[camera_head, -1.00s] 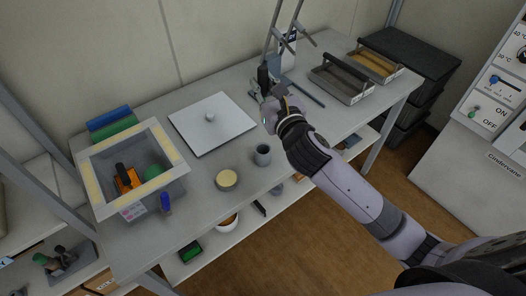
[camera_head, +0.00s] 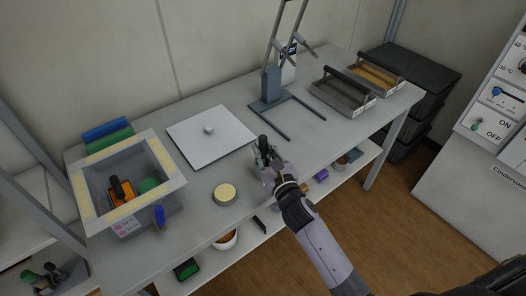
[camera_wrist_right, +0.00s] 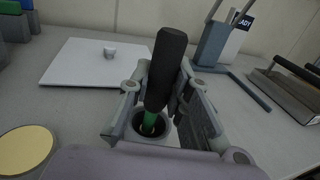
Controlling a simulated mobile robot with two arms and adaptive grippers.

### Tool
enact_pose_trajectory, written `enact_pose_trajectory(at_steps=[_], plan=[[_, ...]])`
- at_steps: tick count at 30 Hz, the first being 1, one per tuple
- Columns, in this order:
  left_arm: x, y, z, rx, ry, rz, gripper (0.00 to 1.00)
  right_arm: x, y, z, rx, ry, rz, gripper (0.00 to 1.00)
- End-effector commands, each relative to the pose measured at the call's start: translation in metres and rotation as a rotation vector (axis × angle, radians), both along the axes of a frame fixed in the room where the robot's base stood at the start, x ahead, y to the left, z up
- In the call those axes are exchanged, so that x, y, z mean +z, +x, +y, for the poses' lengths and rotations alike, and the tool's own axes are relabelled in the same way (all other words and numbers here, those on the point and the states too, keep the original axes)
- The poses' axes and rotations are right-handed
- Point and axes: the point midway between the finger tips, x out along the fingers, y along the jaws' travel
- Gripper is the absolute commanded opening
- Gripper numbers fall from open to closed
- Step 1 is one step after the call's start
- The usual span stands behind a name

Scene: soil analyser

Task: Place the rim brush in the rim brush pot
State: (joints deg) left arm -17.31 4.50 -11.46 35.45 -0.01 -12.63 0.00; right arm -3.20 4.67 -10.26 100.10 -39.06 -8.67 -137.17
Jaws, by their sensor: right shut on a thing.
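The rim brush (camera_wrist_right: 167,65) has a thick dark handle and a green lower part, and it stands nearly upright, slightly tilted, in the right wrist view. My right gripper (camera_head: 268,160) is shut on it. The grey round rim brush pot (camera_wrist_right: 152,142) is directly under the brush in the wrist view. The green part shows inside the pot's opening; the bristles are hidden and I cannot tell how deep they are. In the head view the gripper mostly covers the pot. My left gripper is not in view.
A cream-topped round tin (camera_head: 225,193) and a white square plate with a knob (camera_head: 185,140) lie left of the pot. A framed box (camera_head: 80,200) stands at far left. A grey stand (camera_head: 271,88) and two trays (camera_head: 340,95) are at the back right. The table's front edge is close.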

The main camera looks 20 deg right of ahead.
Motion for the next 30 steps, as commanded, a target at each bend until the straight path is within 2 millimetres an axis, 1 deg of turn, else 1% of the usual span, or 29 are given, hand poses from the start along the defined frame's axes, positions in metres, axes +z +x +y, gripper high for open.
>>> enact_pose_trajectory(at_steps=[2,8,12,13,21,30], plan=[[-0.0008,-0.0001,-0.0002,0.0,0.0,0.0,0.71,-0.0027,0.0,0.0003,0.0,0.0,-0.001,0.0],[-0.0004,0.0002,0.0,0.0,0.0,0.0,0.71,-0.0022,0.0,0.0001,0.001,-0.001,-0.001,0.0],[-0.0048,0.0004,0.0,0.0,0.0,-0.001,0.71,-0.0069,0.0,0.0001,0.001,-0.001,-0.001,0.0],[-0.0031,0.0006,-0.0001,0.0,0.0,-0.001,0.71,-0.0052,0.0,0.0001,0.0,-0.001,-0.001,0.2],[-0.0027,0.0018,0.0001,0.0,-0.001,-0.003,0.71,-0.0049,0.0,0.0,0.0,-0.001,-0.001,0.38],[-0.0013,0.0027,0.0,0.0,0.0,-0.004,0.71,-0.0034,0.0,0.0,0.0,0.0,-0.001,0.39]])
